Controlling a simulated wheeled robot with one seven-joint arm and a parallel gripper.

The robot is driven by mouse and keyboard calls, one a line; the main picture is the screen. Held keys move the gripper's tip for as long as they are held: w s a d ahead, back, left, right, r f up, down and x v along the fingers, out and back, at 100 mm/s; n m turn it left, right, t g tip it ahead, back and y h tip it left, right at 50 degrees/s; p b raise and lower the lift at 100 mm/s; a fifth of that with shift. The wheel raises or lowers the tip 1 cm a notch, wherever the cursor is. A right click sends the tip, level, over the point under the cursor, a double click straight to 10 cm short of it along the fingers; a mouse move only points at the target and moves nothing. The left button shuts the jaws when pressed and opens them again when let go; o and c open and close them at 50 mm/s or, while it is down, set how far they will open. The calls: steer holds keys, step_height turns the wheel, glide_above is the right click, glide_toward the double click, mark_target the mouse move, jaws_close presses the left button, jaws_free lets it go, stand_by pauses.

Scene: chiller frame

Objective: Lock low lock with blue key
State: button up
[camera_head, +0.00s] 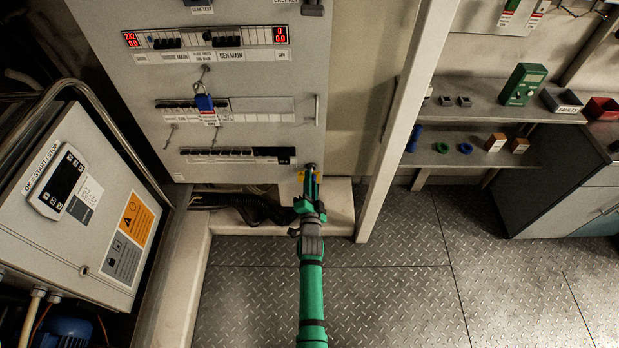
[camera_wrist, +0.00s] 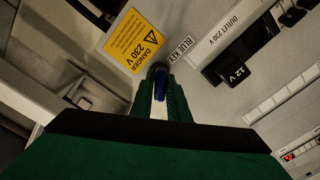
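The blue key (camera_wrist: 160,84) shows between my gripper's fingertips in the wrist view. My gripper (camera_wrist: 160,98) is shut on it, with a pale strip visible between the fingers. The key's tip meets a dark round lock (camera_wrist: 156,70) next to a "BLUE KEY" label (camera_wrist: 177,52). How far the key is in, and the lock's turn position, cannot be told. In the head view my gripper (camera_head: 311,184) is at the lower right corner of the grey cabinet (camera_head: 240,80), where it hides most of the lock and key.
A blue padlock (camera_head: 204,103) hangs higher on the cabinet. A white post (camera_head: 395,120) stands right of my arm. A control box (camera_head: 80,205) is at left. The plate floor is clear.

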steer(key=shift+s+d+m, duration=0.1)
steer(key=shift+d+m, duration=0.3)
steer(key=shift+m, duration=0.7)
steer(key=shift+s+m, duration=0.1)
steer(key=shift+m, duration=0.2)
